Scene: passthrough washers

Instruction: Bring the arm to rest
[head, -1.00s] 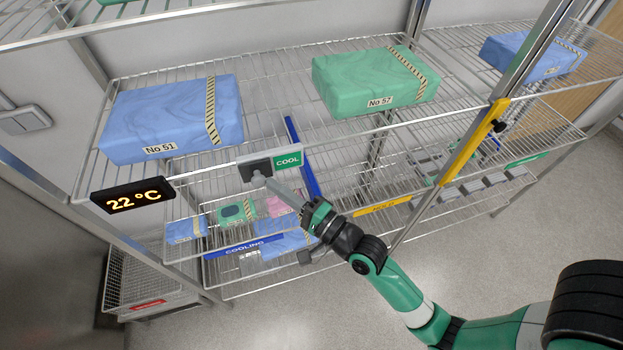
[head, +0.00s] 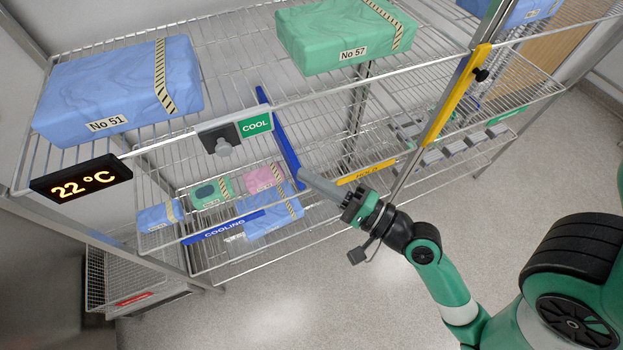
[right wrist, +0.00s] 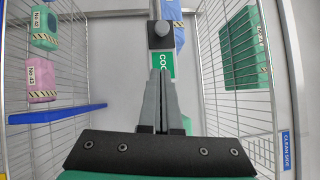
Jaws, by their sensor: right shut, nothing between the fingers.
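My right gripper (head: 303,174) is shut and empty. I cannot see my left gripper.
Blue pack No 51 (head: 75,92) and green pack No 57 (head: 335,50) lie on the upper wire shelf. Smaller packs lie below, behind the blue COOLING strip (head: 223,227). A yellow upright bar (head: 455,97) stands right. The floor (head: 350,310) in front is clear.

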